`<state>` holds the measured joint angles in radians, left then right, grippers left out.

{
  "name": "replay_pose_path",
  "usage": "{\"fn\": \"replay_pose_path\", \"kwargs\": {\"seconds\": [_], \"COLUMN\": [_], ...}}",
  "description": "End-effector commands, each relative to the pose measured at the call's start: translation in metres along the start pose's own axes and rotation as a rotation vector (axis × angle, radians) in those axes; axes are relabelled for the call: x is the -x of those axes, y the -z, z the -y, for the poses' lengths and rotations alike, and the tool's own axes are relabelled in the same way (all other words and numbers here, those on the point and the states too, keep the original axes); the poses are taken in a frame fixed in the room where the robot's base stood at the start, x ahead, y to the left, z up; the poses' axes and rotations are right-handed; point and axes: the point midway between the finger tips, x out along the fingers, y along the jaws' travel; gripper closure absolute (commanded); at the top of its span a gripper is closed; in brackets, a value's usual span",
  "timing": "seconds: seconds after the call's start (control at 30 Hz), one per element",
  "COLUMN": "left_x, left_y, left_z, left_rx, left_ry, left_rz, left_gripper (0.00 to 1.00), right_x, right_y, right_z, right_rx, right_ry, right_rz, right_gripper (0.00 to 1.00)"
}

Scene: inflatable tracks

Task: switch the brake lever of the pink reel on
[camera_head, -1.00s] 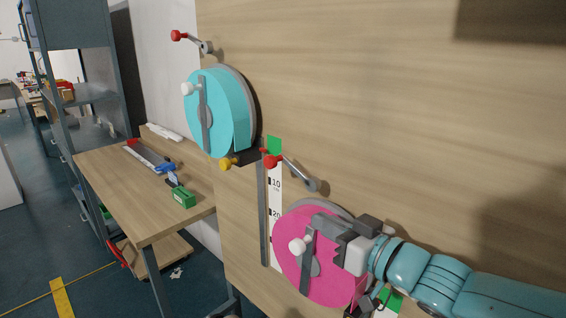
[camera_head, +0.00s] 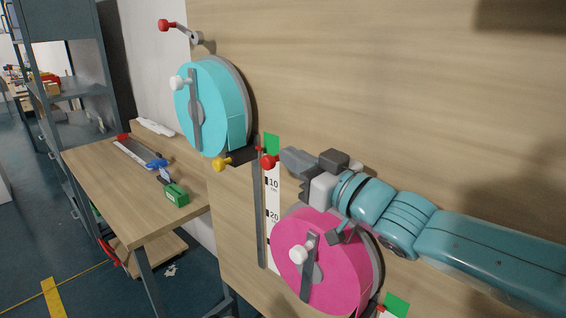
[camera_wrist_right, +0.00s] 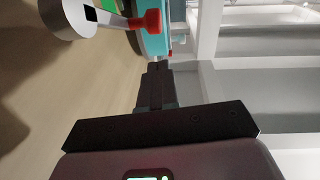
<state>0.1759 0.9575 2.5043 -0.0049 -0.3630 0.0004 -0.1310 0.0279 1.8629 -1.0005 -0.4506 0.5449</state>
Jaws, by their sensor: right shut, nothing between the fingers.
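The pink reel (camera_head: 345,270) is on the wooden panel at lower middle in the head view, with a white crank knob. Its brake lever shows as a red knob (camera_head: 268,161) above the reel; my right gripper hides its arm and pivot. In the right wrist view the lever's red knob (camera_wrist_right: 150,21) and round grey pivot (camera_wrist_right: 62,18) show at upper left. My right gripper (camera_head: 286,156) is shut and empty, its fingertips just right of the red knob. Its fingers (camera_wrist_right: 157,72) point toward the knob's side; I cannot tell whether they touch. My left gripper is not in view.
A teal reel (camera_head: 209,105) with its own red-knobbed lever (camera_head: 164,25) is on the panel at upper left. A yellow knob (camera_head: 220,163) and a scale strip (camera_head: 272,190) lie between the reels. A wooden table (camera_head: 120,190) with tools stands at left.

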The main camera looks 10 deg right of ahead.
Motion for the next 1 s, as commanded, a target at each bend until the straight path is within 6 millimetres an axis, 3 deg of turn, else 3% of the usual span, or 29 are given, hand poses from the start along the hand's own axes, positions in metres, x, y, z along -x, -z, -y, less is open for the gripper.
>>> {"fn": "replay_pose_path", "kwargs": {"seconds": [0.1, 0.3, 0.7, 1.0], "left_x": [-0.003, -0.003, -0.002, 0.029], "left_y": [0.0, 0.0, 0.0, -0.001], "left_z": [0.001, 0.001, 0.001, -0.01], "left_rx": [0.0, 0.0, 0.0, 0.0], "left_ry": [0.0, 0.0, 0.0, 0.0], "left_rz": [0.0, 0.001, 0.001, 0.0], "left_gripper": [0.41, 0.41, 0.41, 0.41], "right_x": [-0.016, -0.03, -0.032, -0.041], "right_y": [-0.016, -0.027, -0.028, -0.032], "right_z": [0.0, -0.001, -0.002, -0.002], "right_rx": [-0.002, -0.001, 0.0, 0.006], "right_ry": [0.001, 0.001, 0.0, 0.007], "right_rz": [0.002, 0.0, 0.0, 0.088], "right_gripper": [1.0, 1.0, 1.0, 1.0]}}
